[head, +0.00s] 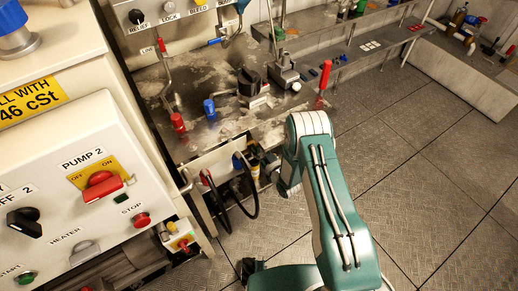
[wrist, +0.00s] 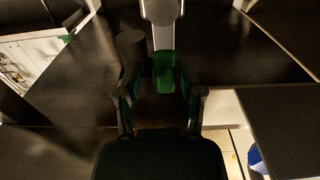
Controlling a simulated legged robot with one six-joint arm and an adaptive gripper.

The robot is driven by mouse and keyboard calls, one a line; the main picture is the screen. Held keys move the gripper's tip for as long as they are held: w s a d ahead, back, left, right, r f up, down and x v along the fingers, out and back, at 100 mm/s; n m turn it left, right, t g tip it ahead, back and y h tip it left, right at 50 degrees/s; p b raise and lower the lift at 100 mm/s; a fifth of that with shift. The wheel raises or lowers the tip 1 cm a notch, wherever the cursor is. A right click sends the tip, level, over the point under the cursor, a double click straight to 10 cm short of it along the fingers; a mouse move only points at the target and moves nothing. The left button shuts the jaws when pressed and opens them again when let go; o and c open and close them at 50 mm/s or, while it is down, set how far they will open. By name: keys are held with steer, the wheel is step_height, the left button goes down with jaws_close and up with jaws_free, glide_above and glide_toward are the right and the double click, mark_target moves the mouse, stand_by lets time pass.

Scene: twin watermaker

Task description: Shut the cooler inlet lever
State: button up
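A lever with a green grip (wrist: 165,72) on a wide grey metal arm shows at the top middle of the wrist view. I take it for the cooler inlet lever, but no label is readable there. My gripper (wrist: 157,86) has its two dark fingers spread, one on each side of the green grip's lower end. I cannot tell whether either finger touches it. In the head view my gripper is hidden behind my teal and white arm, and I cannot pick out this lever there.
A dark cylinder (wrist: 130,46) stands close to the left finger. In the head view, a metal bench (head: 205,85) carries red- and blue-capped parts, and black hoses (head: 245,200) hang below it. The pump panel (head: 75,215) is at left. Open floor (head: 430,165) lies at right.

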steer(key=shift+a, duration=0.1)
jaws_close()
steer(key=shift+a, duration=0.25)
steer(key=shift+w+d, duration=0.1)
steer(key=shift+d, duration=0.1)
steer(key=w+d+f+m, duration=0.3)
steer(key=d+f+m, duration=0.1)
steer(key=m, duration=1.3)
steer(key=shift+w+d+f+m, duration=0.15)
steer(key=shift+d+f+m, duration=0.15)
steer(key=shift+f, duration=0.35)
